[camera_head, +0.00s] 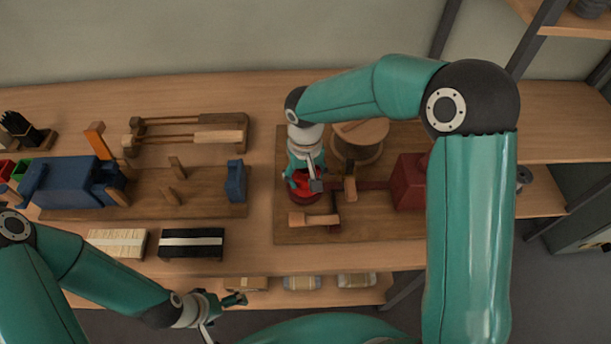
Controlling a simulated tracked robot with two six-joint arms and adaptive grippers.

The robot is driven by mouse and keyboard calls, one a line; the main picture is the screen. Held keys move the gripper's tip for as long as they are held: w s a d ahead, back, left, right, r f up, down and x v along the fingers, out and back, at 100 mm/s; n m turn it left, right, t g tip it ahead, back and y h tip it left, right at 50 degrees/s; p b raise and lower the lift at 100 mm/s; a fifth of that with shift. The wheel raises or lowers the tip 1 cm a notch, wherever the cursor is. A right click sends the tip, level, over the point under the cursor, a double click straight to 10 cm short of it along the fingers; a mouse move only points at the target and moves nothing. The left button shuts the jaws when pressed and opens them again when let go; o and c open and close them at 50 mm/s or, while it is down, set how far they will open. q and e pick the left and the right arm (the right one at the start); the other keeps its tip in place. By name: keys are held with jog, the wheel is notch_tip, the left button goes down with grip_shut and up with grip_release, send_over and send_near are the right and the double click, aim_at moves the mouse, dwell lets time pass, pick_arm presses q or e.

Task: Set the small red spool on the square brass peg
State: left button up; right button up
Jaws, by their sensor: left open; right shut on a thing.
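The small red spool (299,181) is a bright red piece in the fingers of my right gripper (306,184). The gripper points down at the left part of the brown board (380,236), and its fingers partly cover the spool. A dark red round part shows just under the spool; I cannot tell whether they touch. I cannot make out the square brass peg. My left gripper (229,300) is open and empty in front of the bench's front edge, low in the picture.
On the right board stand a large wooden spool (360,142), a dark red block (408,183) and a wooden-handled crank (312,220). A blue machine (72,184) stands left. Bench space between the boards is clear.

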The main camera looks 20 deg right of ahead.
jog(key=shift+f, duration=0.25)
dwell(0.7)
jog(key=o, duration=1.4)
notch_tip(320, 180, up, 12)
jog(key=shift+f, duration=0.1)
